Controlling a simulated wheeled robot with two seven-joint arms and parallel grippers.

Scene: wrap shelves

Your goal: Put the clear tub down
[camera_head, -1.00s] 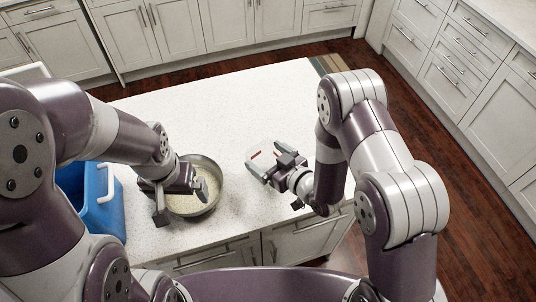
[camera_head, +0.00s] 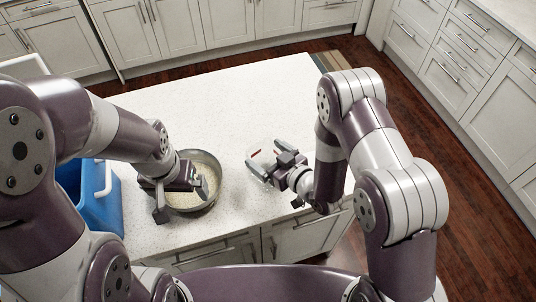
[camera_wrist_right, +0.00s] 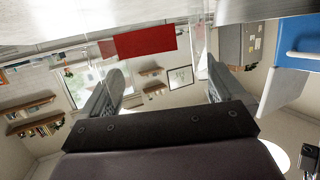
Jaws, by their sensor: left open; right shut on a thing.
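The clear tub (camera_head: 262,157) is see-through with a red patch. It is between the fingers of my right gripper (camera_head: 273,163), over the right part of the white counter (camera_head: 240,110). In the right wrist view, the tub's red patch (camera_wrist_right: 145,41) lies ahead of the fingers of my right gripper (camera_wrist_right: 165,82), which is shut on the tub. I cannot tell whether the tub's bottom touches the counter. My left gripper (camera_head: 196,185) is open, at the metal bowl (camera_head: 208,157), and hides part of it.
The bowl holds pale grainy stuff. A blue box (camera_head: 102,205) with a white handle stands at the left, partly behind my left arm. The counter is clear at the back and between bowl and tub. Its front edge is close to my body.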

